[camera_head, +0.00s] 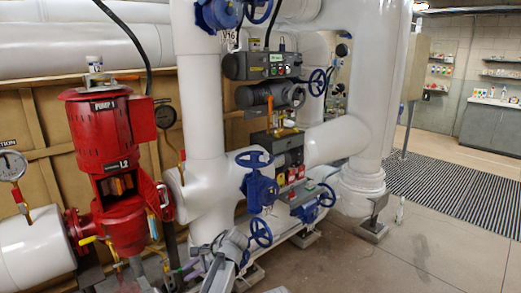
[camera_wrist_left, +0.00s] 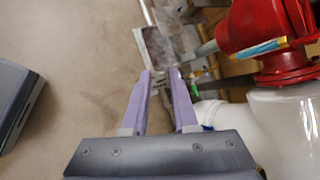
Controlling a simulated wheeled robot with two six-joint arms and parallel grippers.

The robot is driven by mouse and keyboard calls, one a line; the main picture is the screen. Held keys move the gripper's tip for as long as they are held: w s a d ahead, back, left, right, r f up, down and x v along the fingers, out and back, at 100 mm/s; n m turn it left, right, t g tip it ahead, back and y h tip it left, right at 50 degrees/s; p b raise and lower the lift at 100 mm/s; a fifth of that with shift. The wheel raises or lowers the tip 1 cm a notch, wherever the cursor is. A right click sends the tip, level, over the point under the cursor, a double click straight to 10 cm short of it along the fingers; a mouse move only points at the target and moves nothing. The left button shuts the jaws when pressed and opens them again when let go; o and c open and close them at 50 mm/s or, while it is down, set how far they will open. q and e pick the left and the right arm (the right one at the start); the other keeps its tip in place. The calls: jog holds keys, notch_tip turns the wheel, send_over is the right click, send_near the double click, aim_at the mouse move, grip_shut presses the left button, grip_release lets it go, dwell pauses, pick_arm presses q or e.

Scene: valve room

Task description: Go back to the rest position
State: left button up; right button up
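My left gripper (camera_head: 190,268) is low in the head view, beside the foot of the white pipes and below the blue valves. A grey arm part of mine rises next to it. In the left wrist view, its two purple fingers (camera_wrist_left: 160,76) stand apart with nothing held between them. A grey plate shows just beyond the fingertips in that view. I cannot tell whether the fingers touch anything. My right gripper is not in view.
A red pump (camera_head: 103,150) stands at left; its red body (camera_wrist_left: 255,25) is right of the fingers in the wrist view. Blue valve wheels (camera_head: 261,232) and white pipes (camera_head: 205,130) are close. Open floor (camera_head: 430,250) lies at right, with a striped mat (camera_head: 450,187) behind.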

pick_arm(q)
jog(key=s+d+f+n+h, duration=0.3)
jog(key=s+n+h, duration=0.25)
jog(key=s, duration=0.35)
jog(key=s+d+f+n+h, duration=0.35)
jog(key=s+n, duration=0.25)
jog(key=s, duration=0.4)
jog(key=s+d+r+m+g+p, duration=0.1)
jog(key=s+d+r+m+p, duration=0.1)
jog(key=d, duration=0.3)
jog(key=s+d+r+m+y+p, duration=0.1)
jog(key=s+d+r+m+p, duration=0.1)
jog(key=d, duration=0.3)
jog(key=shift+s+d+r+g, duration=0.15)
jog(key=shift+s+d+g, duration=0.1)
jog(key=shift+s+g, duration=0.2)
